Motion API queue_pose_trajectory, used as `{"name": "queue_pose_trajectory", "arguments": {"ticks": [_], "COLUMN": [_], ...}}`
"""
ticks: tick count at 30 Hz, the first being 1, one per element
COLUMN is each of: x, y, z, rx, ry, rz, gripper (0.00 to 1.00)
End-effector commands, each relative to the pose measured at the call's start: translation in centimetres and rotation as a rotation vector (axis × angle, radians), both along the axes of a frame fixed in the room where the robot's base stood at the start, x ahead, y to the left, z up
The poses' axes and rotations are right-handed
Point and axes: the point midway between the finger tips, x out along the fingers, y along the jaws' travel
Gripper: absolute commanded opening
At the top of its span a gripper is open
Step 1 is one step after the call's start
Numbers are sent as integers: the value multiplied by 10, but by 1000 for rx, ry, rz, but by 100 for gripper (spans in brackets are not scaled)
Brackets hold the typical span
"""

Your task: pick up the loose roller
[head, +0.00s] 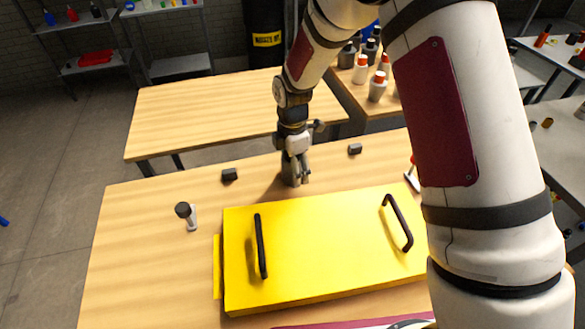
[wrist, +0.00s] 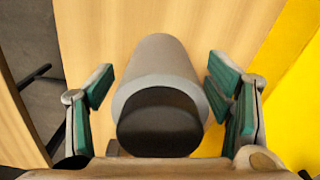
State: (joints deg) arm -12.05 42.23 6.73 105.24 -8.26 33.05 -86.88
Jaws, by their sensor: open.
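A grey cylinder with a dark near end, which looks like the loose roller (wrist: 158,68), lies between the two green-padded fingers of my gripper (wrist: 160,88) in the wrist view. A gap shows on each side of it, wider on the left. My gripper is open around it. In the head view my gripper (head: 296,176) points down at the wooden table, just behind the yellow chassis panel (head: 320,250). The roller is hard to tell apart from the fingers there.
The yellow panel has two black handles, left (head: 261,247) and right (head: 398,222). Small dark blocks stand left (head: 229,175) and right (head: 355,149) of my gripper. A second table (head: 200,110) behind is clear.

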Motion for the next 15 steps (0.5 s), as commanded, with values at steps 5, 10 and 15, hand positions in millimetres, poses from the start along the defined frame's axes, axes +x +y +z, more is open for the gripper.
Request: {"name": "queue_pose_trajectory", "arguments": {"ticks": [5, 10, 15], "x": [0, 0, 0], "y": [0, 0, 0], "z": [-1, -1, -1], "rx": [0, 0, 0], "ry": [-1, -1, -1], "rz": [0, 0, 0], "gripper": [73, 48, 9]}}
